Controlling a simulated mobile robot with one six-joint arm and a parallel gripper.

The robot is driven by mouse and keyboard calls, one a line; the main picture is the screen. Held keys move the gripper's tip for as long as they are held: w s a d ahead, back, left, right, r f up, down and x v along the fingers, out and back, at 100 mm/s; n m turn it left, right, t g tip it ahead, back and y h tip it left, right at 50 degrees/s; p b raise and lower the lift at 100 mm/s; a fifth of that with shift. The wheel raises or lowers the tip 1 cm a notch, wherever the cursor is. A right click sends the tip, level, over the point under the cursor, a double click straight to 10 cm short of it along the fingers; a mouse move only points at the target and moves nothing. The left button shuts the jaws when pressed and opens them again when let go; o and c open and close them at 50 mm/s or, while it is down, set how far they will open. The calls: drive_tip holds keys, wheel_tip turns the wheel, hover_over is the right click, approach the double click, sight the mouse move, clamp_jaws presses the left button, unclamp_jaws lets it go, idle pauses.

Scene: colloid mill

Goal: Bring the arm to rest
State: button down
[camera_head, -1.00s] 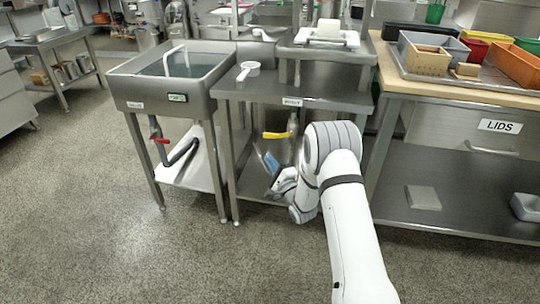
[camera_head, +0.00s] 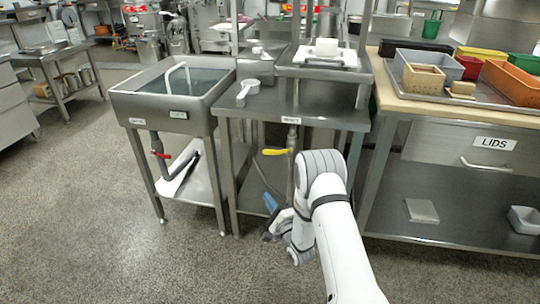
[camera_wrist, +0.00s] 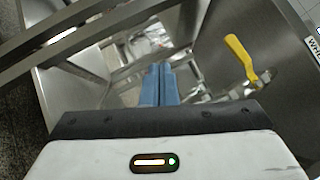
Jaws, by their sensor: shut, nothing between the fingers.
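My arm reaches forward and low from the bottom of the head view. My gripper (camera_head: 269,202) is at its end, left of the arm's bend, in front of the lower part of the steel table (camera_head: 325,118). Its blue fingers also show in the wrist view (camera_wrist: 158,86), lying side by side, shut, with nothing between them. A yellow valve handle (camera_head: 274,152) under the table's front edge is above the gripper in the head view. In the wrist view the handle (camera_wrist: 241,59) is right of the fingers and apart from them.
A steel sink (camera_head: 152,104) with a red-handled valve (camera_head: 160,155) stands on the left. A white scoop (camera_head: 247,91) lies on the table. The bench with the LIDS drawer (camera_head: 470,150) and several bins is on the right. The floor (camera_head: 80,220) at front left is clear.

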drive_tip(key=w+d+r+n+g+h+p, duration=0.1)
drive_tip(key=d+r+n+g+h+p, duration=0.15)
drive_tip(key=r+p, duration=0.75)
drive_tip(key=w+d+r+n+g+h+p, duration=0.1)
drive_tip(key=d+r+n+h+p, duration=0.25)
drive_tip(key=r, duration=1.15)
drive_tip(key=s+d+r+n+g+h+p, duration=0.1)
drive_tip(key=s+d+r+g+h+p, duration=0.2)
drive_tip(key=r, duration=0.5)
drive_tip(key=s+d+r+n+g+h+p, duration=0.1)
drive_tip(key=s+d+r+p, duration=0.2)
drive_tip(key=s+r+p, duration=0.3)
drive_tip(key=s+d+r+n+g+p, duration=0.1)
drive_tip(key=s+r+p, duration=0.3)
drive_tip(key=s, duration=0.6)
drive_tip(key=s+d+r+n+g+p, duration=0.2)
drive_tip(key=s+r+n+g+p, duration=0.1)
drive_tip(key=s+r, duration=0.6)
drive_tip(key=s+d+r+n+g+p, duration=0.1)
drive_tip(key=s+r+n+g+p, duration=0.2)
drive_tip(key=s+r+p, duration=0.3)
drive_tip(key=s+r+g, duration=0.1)
drive_tip(key=s, duration=0.3)
drive_tip(key=shift+s+d+h, duration=0.2)
drive_tip(key=shift+s+h, duration=0.2)
